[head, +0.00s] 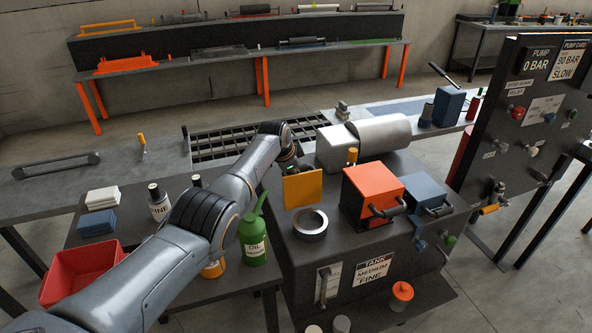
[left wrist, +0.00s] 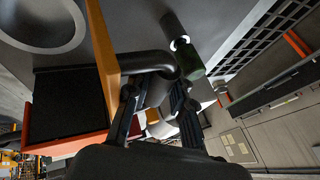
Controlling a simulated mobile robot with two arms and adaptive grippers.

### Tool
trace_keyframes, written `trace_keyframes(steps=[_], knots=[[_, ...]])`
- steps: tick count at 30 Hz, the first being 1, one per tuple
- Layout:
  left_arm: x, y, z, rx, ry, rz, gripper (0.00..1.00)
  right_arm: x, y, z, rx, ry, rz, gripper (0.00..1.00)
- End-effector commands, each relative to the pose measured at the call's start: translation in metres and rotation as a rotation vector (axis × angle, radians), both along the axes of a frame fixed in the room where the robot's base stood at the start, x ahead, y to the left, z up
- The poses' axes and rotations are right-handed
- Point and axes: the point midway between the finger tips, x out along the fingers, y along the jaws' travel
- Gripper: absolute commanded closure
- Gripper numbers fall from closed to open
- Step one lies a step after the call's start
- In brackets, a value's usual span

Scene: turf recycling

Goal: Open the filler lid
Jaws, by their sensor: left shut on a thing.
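The filler lid (head: 303,188) is a yellow square plate. It stands on edge, steeply raised, behind the round grey filler ring (head: 310,238) on top of the dark tank. In the left wrist view the lid (left wrist: 103,50) shows edge-on, with the ring (left wrist: 40,45) beyond it at the upper left. My left gripper (left wrist: 158,92) is shut on the lid's dark curved handle (left wrist: 146,61), on the side away from the ring. In the head view my left arm reaches behind the lid, and the fingertips are hidden there. My right gripper is not in view.
An orange box (head: 374,190) with a black handle stands right of the lid, a blue one (head: 428,189) beside it. A grey cylinder (head: 380,132) lies behind. A green oil can (head: 252,238) stands close to my left arm. A red bin (head: 75,272) is at lower left.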

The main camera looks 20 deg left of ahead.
Motion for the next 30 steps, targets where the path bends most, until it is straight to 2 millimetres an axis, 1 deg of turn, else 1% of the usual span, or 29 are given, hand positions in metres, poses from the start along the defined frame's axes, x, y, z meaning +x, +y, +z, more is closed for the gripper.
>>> trace_keyframes(steps=[1,2,3,14,23,26,30], knots=[[0.0058,0.0075,0.0077,0.008,-0.027,0.011,1.00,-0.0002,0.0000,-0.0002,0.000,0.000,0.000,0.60],[0.0059,0.0075,0.0076,0.008,-0.027,0.011,1.00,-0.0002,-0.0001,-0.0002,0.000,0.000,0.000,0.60],[0.0057,0.0076,0.0075,0.008,-0.027,0.011,0.70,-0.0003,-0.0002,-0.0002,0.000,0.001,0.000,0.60],[0.0036,0.0061,0.0025,0.007,-0.018,0.008,0.69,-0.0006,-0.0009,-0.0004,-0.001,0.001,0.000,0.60],[0.0018,0.0054,-0.0004,0.007,-0.012,0.007,0.69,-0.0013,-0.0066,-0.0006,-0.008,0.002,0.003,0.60],[0.0007,0.0057,0.0003,0.007,-0.010,0.007,0.69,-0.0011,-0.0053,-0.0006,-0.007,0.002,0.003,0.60],[-0.0024,0.0065,0.0062,0.007,-0.011,0.006,0.69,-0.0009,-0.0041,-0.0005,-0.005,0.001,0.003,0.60]])
